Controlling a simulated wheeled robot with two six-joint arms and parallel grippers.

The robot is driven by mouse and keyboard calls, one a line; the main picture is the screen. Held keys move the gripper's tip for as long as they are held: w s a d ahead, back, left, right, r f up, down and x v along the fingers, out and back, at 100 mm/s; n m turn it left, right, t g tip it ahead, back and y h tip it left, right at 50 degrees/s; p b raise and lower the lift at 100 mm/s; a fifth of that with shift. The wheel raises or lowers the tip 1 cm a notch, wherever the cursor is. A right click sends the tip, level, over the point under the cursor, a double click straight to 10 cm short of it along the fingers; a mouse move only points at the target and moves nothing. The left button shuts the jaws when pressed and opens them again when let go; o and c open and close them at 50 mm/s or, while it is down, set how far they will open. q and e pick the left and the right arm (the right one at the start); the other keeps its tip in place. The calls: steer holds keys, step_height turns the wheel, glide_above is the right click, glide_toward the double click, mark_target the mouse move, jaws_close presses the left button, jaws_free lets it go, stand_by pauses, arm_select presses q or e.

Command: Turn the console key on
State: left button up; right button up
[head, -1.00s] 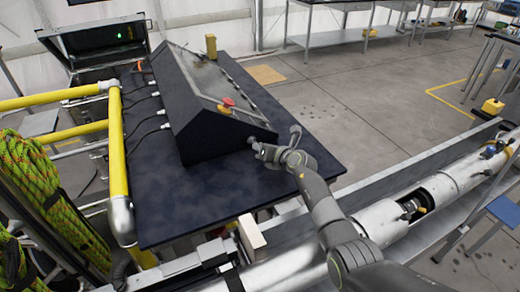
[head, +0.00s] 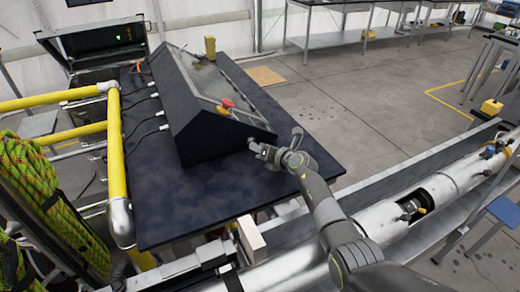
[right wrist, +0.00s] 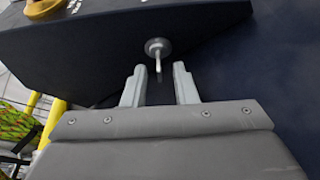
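The black console (head: 215,135) with a sloped top stands on a dark table. In the right wrist view, its side panel (right wrist: 105,50) carries a round silver key switch (right wrist: 157,46) with a thin key (right wrist: 158,66) sticking out towards my gripper. My right gripper (head: 262,151) is at this side panel in the head view. In the right wrist view its two fingers (right wrist: 158,80) stand apart, with the key in line with the gap between them and no finger visibly touching it. In the head view the key is too small to make out clearly. My left gripper is not in view.
A red button (head: 227,103) on a yellow base sits on the console's top. The dark table (head: 190,210) is clear in front of the console. Yellow rails (head: 116,150) and cables lie on the left. A white pipe (head: 450,180) runs along the right.

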steer(key=shift+s+d+r, duration=0.2)
steer(key=shift+s+d, duration=0.05)
steer(key=shift+s, duration=0.1)
steer(key=p+v, duration=0.1)
steer(key=v, duration=0.4)
steer(key=shift+s+d+p, duration=0.15)
steer(key=shift+p, duration=0.2)
steer(key=v, duration=1.1)
steer(key=shift+b, duration=0.4)
